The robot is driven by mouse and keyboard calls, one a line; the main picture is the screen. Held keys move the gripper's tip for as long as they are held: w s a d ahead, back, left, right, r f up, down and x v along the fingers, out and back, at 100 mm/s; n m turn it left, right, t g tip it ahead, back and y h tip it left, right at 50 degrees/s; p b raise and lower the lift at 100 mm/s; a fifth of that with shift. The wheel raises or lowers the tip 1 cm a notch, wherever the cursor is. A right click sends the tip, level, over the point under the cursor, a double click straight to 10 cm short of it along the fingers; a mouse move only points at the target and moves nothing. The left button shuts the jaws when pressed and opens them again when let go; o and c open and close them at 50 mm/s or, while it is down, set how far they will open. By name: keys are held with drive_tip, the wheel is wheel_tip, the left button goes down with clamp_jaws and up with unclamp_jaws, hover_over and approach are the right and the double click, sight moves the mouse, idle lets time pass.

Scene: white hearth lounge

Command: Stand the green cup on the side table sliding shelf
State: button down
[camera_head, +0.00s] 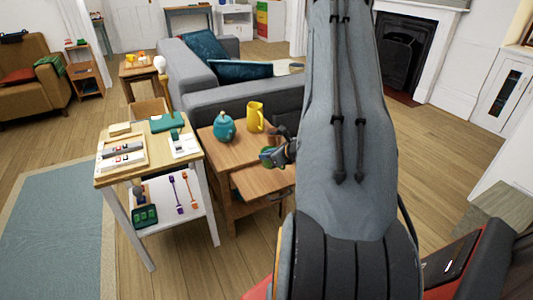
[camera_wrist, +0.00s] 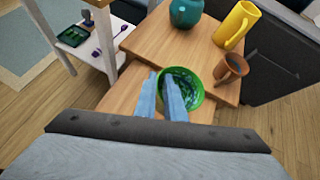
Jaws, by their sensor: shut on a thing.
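The green cup (camera_wrist: 190,77) is in my gripper (camera_wrist: 162,78), whose two pale blue fingers are at its left side in the wrist view. The cup's open mouth and dark inside show. In the head view the green cup (camera_head: 267,158) is small and partly covered by my gripper (camera_head: 275,153). The side table (camera_head: 212,143) has its sliding shelf (camera_head: 258,182) pulled out at the front, below the top. The shelf (camera_wrist: 121,94) looks bare in the wrist view, with the cup over its inner right part. I cannot tell whether the cup touches it.
A teal teapot (camera_head: 223,128), a yellow pitcher (camera_head: 255,117) and a brown cup (camera_wrist: 232,67) stand on the table top. A white-legged table with trays (camera_head: 150,178) stands close on the left. A grey sofa (camera_head: 230,97) is behind.

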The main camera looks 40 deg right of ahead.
drive_tip(key=shift+f+b, duration=1.65)
drive_tip(key=shift+f, duration=1.75)
drive_tip(key=shift+f+b, duration=0.35)
drive_tip(key=shift+f, duration=0.05)
drive_tip(key=c, duration=1.8)
unclamp_jaws()
drive_tip(key=shift+o, duration=0.2)
drive_tip(key=v, duration=0.7)
drive_tip(key=shift+s+r, duration=0.25)
drive_tip(key=shift+s, duration=0.05)
